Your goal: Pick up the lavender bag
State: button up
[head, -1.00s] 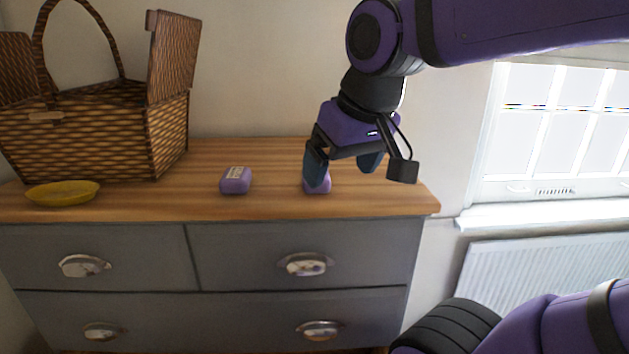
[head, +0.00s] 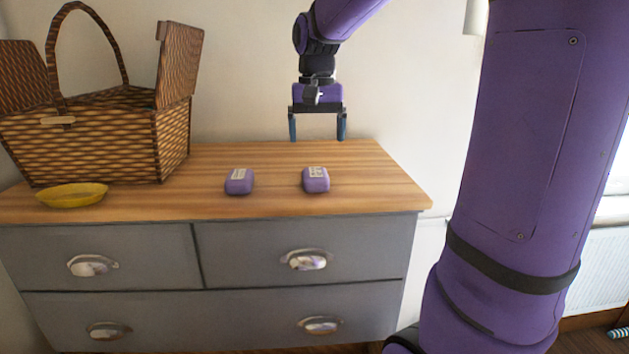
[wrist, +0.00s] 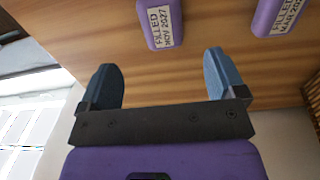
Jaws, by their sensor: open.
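Two small purple lavender bags with pale labels lie apart on the wooden dresser top. The right bag (head: 316,180) shows in the wrist view (wrist: 160,22) with a label reading "FILLED NOV 2027". The left bag (head: 239,182) shows at the upper right of the wrist view (wrist: 275,17); its label reads "FILLED MAR" with a year I cannot fully read. My gripper (head: 317,138) is open and empty, fingers pointing down, beyond the right bag toward the wall. In the wrist view the fingertips (wrist: 160,62) are apart from both bags.
A wicker basket (head: 90,140) with raised lids stands at the left of the dresser top (head: 285,160), with a yellow dish (head: 72,195) in front of it. The wall is close behind my gripper. The dresser's right end is bare.

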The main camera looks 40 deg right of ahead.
aim_at(315, 172)
notch_tip(315, 172, down, 10)
jog(key=shift+w+a+r, duration=0.1)
jog(key=shift+r, duration=0.15)
dwell(0.4)
jog(key=c, duration=1)
